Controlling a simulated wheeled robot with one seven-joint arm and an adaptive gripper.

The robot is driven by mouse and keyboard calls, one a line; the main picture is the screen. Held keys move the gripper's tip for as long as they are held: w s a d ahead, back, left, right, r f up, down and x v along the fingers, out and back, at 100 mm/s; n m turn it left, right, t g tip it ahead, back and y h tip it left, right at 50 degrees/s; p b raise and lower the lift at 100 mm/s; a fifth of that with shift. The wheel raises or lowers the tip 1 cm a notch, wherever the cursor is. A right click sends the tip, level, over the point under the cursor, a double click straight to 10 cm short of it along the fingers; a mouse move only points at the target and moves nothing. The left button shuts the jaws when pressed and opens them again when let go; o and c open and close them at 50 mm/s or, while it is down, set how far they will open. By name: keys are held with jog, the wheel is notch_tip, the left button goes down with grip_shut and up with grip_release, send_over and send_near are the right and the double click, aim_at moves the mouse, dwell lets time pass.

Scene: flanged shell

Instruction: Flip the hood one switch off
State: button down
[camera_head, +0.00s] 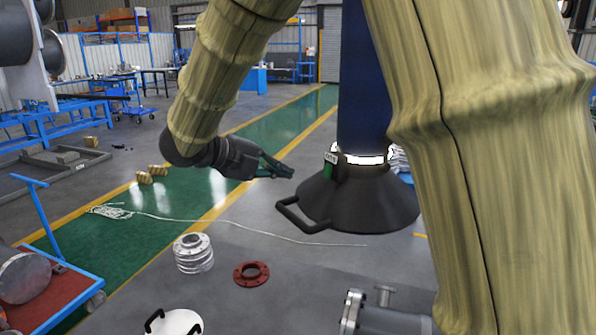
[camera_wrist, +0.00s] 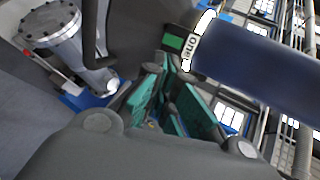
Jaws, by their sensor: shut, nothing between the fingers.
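The hood (camera_head: 360,200) is a dark flared cone with a black handle at its lower left, standing under a thick blue column (camera_head: 362,70). A bright white band rings the joint between them. A small dark switch (camera_head: 330,165) with a green face and a pale label sits on the left of this joint. In the wrist view the green switch face (camera_wrist: 173,43) shows beside a label reading "one". My gripper (camera_head: 285,170) is left of the switch, pointing at it, with a visible gap in the head view. Its teal fingers (camera_wrist: 168,72) are shut and empty, their tips just below the switch in the wrist view.
A white flanged stack (camera_head: 193,253) and a red ring flange (camera_head: 251,273) lie on the floor in front. A pale rope (camera_head: 240,232) crosses the floor. A blue-framed cart (camera_head: 60,270) is at the left. My arm covers much of the right side.

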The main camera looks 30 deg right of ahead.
aim_at(328, 172)
jog(key=p+x, duration=0.1)
jog(key=x, duration=0.3)
jog(key=p+x, duration=0.2)
jog(key=x, duration=0.2)
jog(key=r+p+x, duration=0.1)
jog(key=p+x, duration=0.1)
jog(key=x, duration=0.2)
jog(key=shift+d+f, duration=0.2)
jog(key=shift+d, duration=0.4)
